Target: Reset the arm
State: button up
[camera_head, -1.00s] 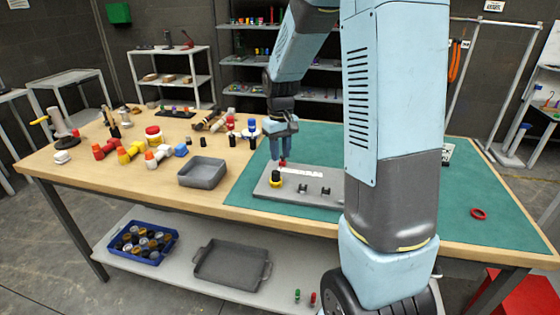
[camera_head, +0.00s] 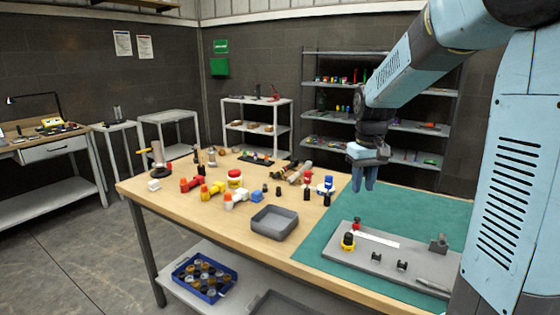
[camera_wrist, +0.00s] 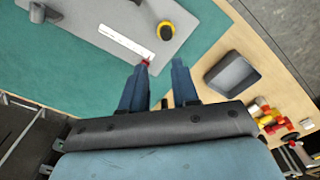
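My gripper (camera_head: 363,183) hangs fingers down above the workbench, over the far left part of the green mat (camera_head: 420,205). In the wrist view its two blue fingers (camera_wrist: 160,70) stand apart with nothing between them. Below it lies a grey fixture plate (camera_head: 385,270) with a white strip (camera_head: 378,238), a yellow-and-black knob (camera_head: 348,241) and a small red piece (camera_head: 356,223). The plate also shows in the wrist view (camera_wrist: 105,15), where the red piece (camera_wrist: 147,62) appears close to one fingertip. The gripper is clear of the plate.
A grey tray (camera_head: 274,222) and several red, yellow and white fittings (camera_head: 213,191) lie on the wooden bench left of the mat. A blue crate (camera_head: 204,277) sits on the shelf below. Shelving (camera_head: 330,120) stands behind. Floor at the left is open.

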jog(key=s+a+r+m+t, duration=0.1)
jog(key=s+r+t, duration=0.1)
jog(key=s, duration=0.9)
jog(key=s+a+r+m+t, duration=0.1)
jog(key=s+r+t, duration=0.2)
jog(key=s, duration=0.9)
jog(key=shift+r, duration=0.65)
jog(key=shift+d, duration=0.1)
